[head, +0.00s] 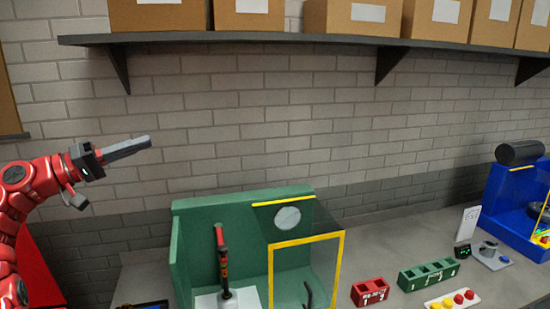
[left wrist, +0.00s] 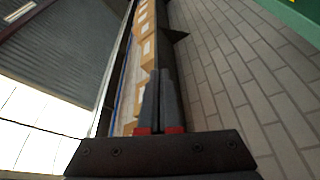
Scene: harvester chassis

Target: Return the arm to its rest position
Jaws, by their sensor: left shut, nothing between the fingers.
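My left arm (head: 35,185) is red and comes in from the left in the head view. It is raised in front of the brick wall. My left gripper (head: 148,142) is shut and empty, with its fingers pointing right. It is well above the bench and up and to the left of the green machine (head: 190,240). In the left wrist view the two dark fingers of my left gripper (left wrist: 160,75) lie together with nothing between them. My right gripper is not in view.
A shelf (head: 290,38) with several cardboard boxes (head: 355,18) runs along the wall above. The bench (head: 375,245) holds the green machine, a red block (head: 369,292), a green block (head: 428,274), a button panel (head: 453,301) and a blue machine (head: 510,205). Free air surrounds the gripper.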

